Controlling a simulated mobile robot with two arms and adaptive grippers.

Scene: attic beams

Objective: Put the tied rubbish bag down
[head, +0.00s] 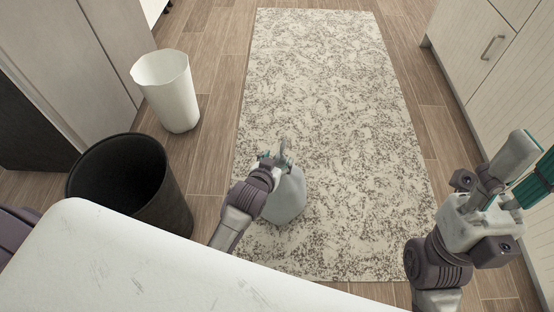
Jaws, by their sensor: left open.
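The tied rubbish bag (288,199) is a grey, rounded bag on the patterned rug, in the lower middle of the head view. My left gripper (277,157) is open at the far upper side of the bag. My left wrist covers part of the bag and hides its left side. I cannot tell whether the fingers still touch the bag's top. My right gripper (528,172) is at the right edge, away from the bag, and partly cut off.
A black bin (160,190) and a smaller white bin (168,95) stand on the wood floor at left. The pale rug (330,90) is clear beyond the bag. Cabinets (490,50) line the right side. A white worn surface (130,255) fills the lower left.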

